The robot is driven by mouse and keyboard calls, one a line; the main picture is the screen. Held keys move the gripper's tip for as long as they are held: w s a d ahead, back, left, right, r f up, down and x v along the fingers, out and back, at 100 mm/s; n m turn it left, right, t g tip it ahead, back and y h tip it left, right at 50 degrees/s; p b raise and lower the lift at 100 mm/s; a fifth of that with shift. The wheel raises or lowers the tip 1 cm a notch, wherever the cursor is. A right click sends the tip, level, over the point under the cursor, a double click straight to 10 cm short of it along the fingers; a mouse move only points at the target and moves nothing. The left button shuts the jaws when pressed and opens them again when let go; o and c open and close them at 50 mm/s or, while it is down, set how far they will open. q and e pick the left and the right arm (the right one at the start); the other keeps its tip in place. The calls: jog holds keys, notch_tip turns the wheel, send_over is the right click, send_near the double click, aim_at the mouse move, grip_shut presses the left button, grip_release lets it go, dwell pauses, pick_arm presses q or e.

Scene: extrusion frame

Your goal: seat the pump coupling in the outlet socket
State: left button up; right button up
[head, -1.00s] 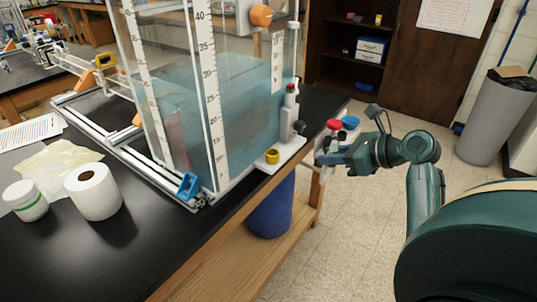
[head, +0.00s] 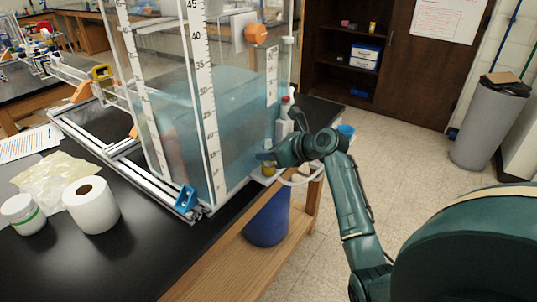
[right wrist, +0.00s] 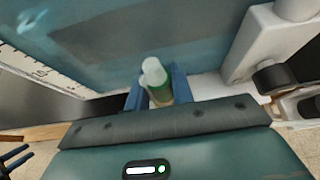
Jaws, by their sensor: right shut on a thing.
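My right gripper (head: 262,157) is at the near right corner of the water tank, just above a yellow ring, the outlet socket (head: 268,170). In the right wrist view its blue fingers (right wrist: 157,92) are shut on a small white and green piece, the pump coupling (right wrist: 154,74). In the head view the coupling is hidden by the gripper and wrist. The socket is partly covered, and I cannot tell whether the coupling touches it. My left gripper is not in view.
The clear tank (head: 235,110) of blue water stands close beside the gripper. A white fitting with a red cap (head: 285,101) stands just behind it; a white block with a black knob (right wrist: 272,77) is close right.

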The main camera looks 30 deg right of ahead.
jog(key=shift+f, duration=0.55)
jog(key=shift+f, duration=0.1)
jog(key=o, duration=1)
